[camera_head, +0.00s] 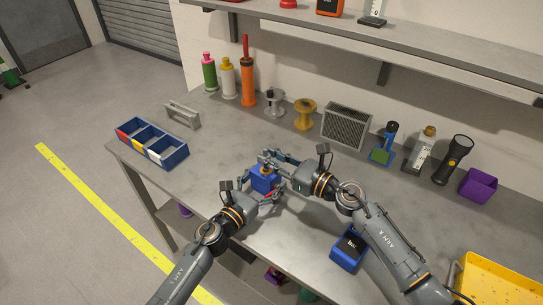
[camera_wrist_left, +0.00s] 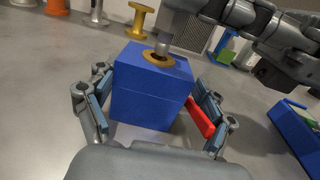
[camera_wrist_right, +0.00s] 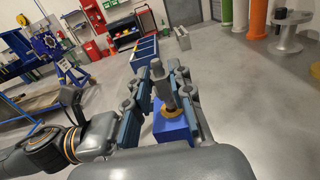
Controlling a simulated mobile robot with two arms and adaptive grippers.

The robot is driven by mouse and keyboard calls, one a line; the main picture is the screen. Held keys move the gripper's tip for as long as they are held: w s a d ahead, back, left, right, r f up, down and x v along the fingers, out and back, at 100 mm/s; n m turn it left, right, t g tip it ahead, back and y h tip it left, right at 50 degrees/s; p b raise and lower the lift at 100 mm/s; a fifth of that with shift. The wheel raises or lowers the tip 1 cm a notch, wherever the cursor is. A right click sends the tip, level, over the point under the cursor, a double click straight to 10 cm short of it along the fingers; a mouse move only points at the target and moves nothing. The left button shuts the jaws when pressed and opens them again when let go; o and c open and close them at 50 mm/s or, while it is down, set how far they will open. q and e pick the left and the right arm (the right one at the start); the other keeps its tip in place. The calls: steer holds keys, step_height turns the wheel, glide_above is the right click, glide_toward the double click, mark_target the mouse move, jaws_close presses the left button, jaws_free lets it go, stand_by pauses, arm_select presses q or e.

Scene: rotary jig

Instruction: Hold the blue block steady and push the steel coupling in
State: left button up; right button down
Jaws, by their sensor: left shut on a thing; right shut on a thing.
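The blue block (camera_head: 265,181) stands on the grey bench, and my left gripper (camera_wrist_left: 152,88) is shut on its two sides. A brass-coloured ring (camera_wrist_left: 158,58) sits in the block's top; it also shows in the right wrist view (camera_wrist_right: 174,111). The steel coupling (camera_wrist_right: 157,72) is a grey cylinder, roughly upright over the ring. My right gripper (camera_wrist_right: 161,84) is shut on it from the side. The coupling's lower end (camera_wrist_left: 163,46) meets the ring's opening; how deep it sits I cannot tell. In the head view my right gripper's fingers partly hide the coupling.
A red piece (camera_wrist_left: 200,117) lies beside the block. A blue divided bin (camera_head: 152,143) and a grey handle-shaped part (camera_head: 182,114) are at left. A blue box (camera_head: 349,250) lies below my right arm. Bottles and spools line the back. Bare bench surrounds the block.

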steer(key=shift+f, duration=1.35)
steer(key=c, duration=1.1)
jaws_free()
steer(key=v, duration=1.2)
steer(key=shift+f, duration=0.1)
arm_select(q)
steer(key=o, duration=1.5)
steer(key=shift+c, duration=0.2)
